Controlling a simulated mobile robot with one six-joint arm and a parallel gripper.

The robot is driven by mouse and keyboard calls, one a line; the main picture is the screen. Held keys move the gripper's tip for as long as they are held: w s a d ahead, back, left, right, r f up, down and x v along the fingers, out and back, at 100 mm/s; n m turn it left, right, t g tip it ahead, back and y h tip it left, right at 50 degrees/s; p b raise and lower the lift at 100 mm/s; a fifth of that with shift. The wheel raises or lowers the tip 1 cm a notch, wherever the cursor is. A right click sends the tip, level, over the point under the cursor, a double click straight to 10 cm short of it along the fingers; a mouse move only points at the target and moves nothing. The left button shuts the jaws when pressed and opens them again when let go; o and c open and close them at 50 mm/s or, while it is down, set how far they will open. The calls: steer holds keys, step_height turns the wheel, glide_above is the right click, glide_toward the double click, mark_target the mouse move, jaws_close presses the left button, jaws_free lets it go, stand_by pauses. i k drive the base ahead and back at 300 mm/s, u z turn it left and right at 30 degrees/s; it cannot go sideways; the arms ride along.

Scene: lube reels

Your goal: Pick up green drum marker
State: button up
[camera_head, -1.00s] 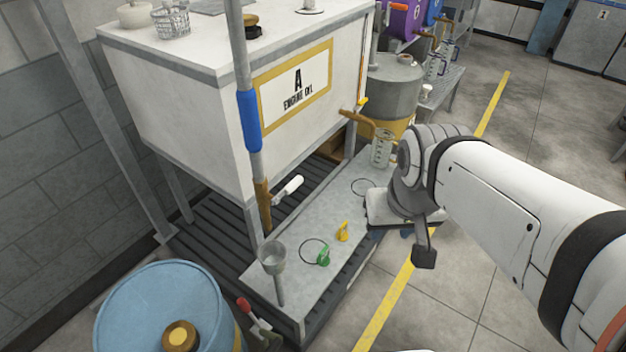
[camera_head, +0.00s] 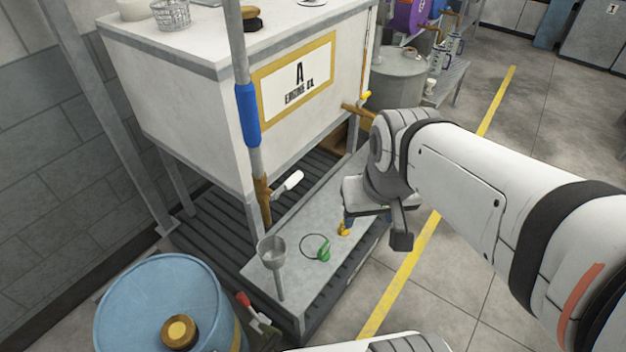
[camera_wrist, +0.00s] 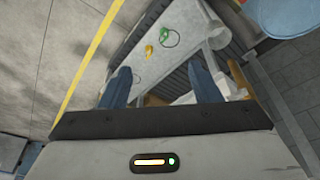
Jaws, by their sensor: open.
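The green drum marker (camera_head: 323,254) lies on the grey bench (camera_head: 270,284) below the engine oil tank, with a thin dark loop beside it. In the wrist view the green marker (camera_wrist: 166,33) is far beyond the fingers, near the top. A yellow marker (camera_head: 343,229) lies just up and right of it, partly hidden by my arm's end in the head view; it also shows in the wrist view (camera_wrist: 149,50). My gripper (camera_wrist: 161,88) has two blue fingers set wide apart with nothing between them. It is above the bench, to the right of the green marker.
A grey funnel (camera_head: 273,254) stands at the bench's near left end. The white tank (camera_head: 180,100) and a post with a blue sleeve (camera_head: 247,115) rise behind the bench. A blue drum (camera_head: 130,310) stands at front left. The floor to the right is open.

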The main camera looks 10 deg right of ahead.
mark_target(323, 254)
steer(key=z, duration=0.2)
steer(key=k, duration=0.65)
steer(key=u, duration=2.05)
steer(key=k, duration=0.9)
steer(key=z, duration=1.4)
steer(key=i, duration=1.7)
steer(key=z, duration=0.1)
